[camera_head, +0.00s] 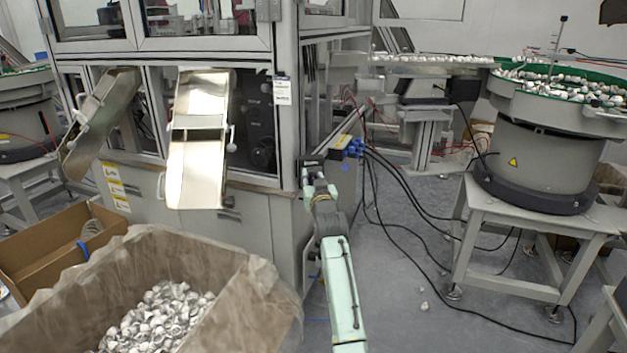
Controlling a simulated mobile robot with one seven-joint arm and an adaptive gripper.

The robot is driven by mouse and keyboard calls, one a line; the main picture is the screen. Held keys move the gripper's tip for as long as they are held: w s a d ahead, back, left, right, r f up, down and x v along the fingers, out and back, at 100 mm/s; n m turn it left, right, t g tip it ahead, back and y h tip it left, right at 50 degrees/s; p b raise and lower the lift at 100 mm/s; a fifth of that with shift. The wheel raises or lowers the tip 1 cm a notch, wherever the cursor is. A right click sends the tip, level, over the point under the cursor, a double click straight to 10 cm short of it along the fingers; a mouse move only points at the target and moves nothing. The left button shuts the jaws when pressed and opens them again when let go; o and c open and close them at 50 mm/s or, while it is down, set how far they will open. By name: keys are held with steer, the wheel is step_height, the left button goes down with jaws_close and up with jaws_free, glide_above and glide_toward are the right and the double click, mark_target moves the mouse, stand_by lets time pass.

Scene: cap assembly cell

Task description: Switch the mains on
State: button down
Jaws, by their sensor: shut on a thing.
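My gripper (311,166) is at the right-hand side of the machine cabinet (256,225), just past its front corner post and at about worktop height. My pale green arm reaches up to it from the bottom of the picture. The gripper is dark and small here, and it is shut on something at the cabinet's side. The mains switch does not show clearly. My gripper and wrist cover the spot where they meet the cabinet, so the switch's position cannot be read.
Blue connectors (348,145) with black cables sit right of my gripper, and the cables trail over the floor. Metal chutes (198,150) hang at the cabinet front. A lined box (255,290) of caps stands front left. A bowl feeder (540,160) stands on a table (490,212) at right.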

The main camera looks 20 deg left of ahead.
steer(key=shift+m, duration=0.3)
steer(key=m, duration=0.3)
steer(key=shift+d+m+p, duration=0.15)
steer(key=shift+m+p, duration=0.2)
steer(key=shift+m, duration=0.05)
steer(key=m, duration=0.2)
steer(key=m+p, duration=0.1)
steer(key=m, duration=0.1)
steer(key=shift+w+d+f+m, duration=0.1)
steer(key=shift+w+d+m, duration=0.1)
steer(key=shift+m, duration=0.1)
steer(key=m, duration=0.1)
steer(key=m+p, duration=0.1)
steer(key=m, duration=0.1)
steer(key=m+p, duration=0.1)
steer(key=m, duration=0.1)
steer(key=shift+d+f, duration=0.2)
steer(key=shift+f, duration=0.05)
steer(key=shift+f+m+p, duration=0.15)
steer(key=shift+m+p, duration=0.4)
steer(key=shift+m, duration=0.45)
steer(key=shift+f+m+p, duration=0.1)
steer(key=shift+m+p, duration=0.45)
steer(key=shift+m, duration=0.45)
steer(key=c, duration=1.3)
jaws_free()
